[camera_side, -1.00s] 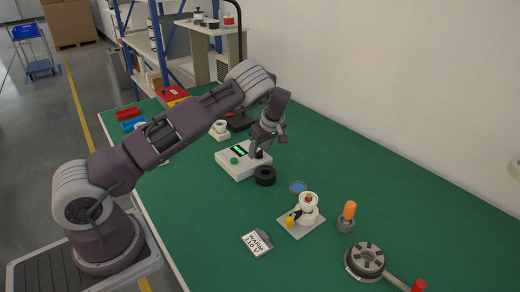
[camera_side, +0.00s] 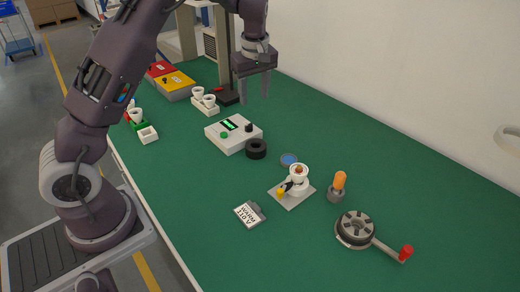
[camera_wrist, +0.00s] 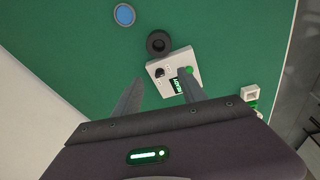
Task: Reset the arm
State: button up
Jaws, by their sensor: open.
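My gripper (camera_side: 256,92) is open and empty, raised high above the green table (camera_side: 330,128) toward the back, its fingers pointing down. In the wrist view its two fingers (camera_wrist: 160,92) stand apart with nothing between them but the view of the table below. The white control box (camera_side: 233,134) with a lit green display, a green button and a black knob sits below my gripper, well apart from it. It also shows in the wrist view (camera_wrist: 165,65).
A black ring (camera_side: 256,149), a blue disc (camera_side: 289,160), a small lamp stand (camera_side: 298,181), an orange-topped piece (camera_side: 339,184), a "WARM 110 V" card (camera_side: 249,214) and a round fixture with a red-knobbed handle (camera_side: 356,229) are on the table. Red and yellow boxes (camera_side: 174,84) and white cup holders (camera_side: 205,103) stand behind.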

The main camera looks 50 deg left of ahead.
jog(key=s+d+r+m+t+h, duration=0.25)
jog(key=s+d+r+m, duration=0.55)
jog(key=s+d+r, duration=0.6)
jog(key=s+d+f+m+t, duration=0.1)
jog(key=s+m, duration=0.3)
jog(key=s, duration=0.4)
jog(key=s+d+f+m+t, duration=0.1)
jog(key=s+m, duration=0.3)
jog(key=s, duration=0.5)
jog(key=shift+s+d+y, duration=0.25)
jog(key=shift+d+y, duration=0.1)
jog(key=shift+d, duration=0.1)
